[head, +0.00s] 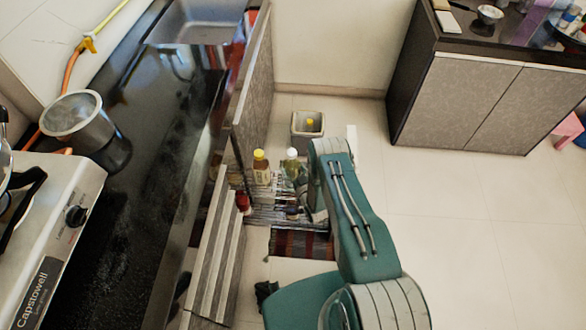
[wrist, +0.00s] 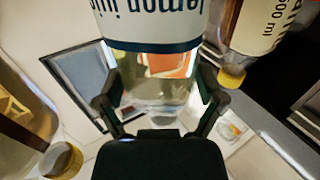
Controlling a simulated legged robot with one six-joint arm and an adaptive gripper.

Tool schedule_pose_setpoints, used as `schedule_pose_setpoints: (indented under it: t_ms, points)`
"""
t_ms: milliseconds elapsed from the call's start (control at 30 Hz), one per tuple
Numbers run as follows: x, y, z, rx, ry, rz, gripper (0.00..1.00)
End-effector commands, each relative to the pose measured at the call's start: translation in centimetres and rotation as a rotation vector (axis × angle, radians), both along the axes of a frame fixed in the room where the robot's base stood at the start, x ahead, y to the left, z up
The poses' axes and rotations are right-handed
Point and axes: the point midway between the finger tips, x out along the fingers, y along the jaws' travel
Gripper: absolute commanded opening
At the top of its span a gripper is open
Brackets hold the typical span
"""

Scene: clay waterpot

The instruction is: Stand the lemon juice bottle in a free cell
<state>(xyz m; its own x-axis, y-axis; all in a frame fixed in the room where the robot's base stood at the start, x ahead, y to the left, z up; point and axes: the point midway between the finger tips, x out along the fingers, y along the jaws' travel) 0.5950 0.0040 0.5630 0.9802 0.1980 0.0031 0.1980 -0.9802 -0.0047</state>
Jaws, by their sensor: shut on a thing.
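In the wrist view, my gripper (wrist: 160,108) is shut on the lemon juice bottle (wrist: 150,30), with a finger at each side of its clear body. Its white label with blue lettering appears upside down, and the label's far end is cut off by the frame. In the head view my arm hides the gripper. A clear bottle with a white cap (head: 292,166) shows beside my arm there; I cannot tell whether it is the held one. No cell can be clearly made out.
A yellow-capped bottle (head: 261,168) stands by the wire rack (head: 262,214) of the open cabinet. The wrist view shows yellow-capped bottles at left (wrist: 20,115) and right (wrist: 258,30).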

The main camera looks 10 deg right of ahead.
Motion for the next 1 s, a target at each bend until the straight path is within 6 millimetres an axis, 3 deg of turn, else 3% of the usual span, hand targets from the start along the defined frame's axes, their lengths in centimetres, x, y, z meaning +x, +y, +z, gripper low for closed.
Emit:
schedule_pose_setpoints:
  t_ms: [533,1000]
  points:
    - [-0.8,-0.2,-0.1,-0.001,0.004,-0.001,1.0]
    - [-9.6,-2.0,-0.2,0.001,0.004,-0.002,1.0]
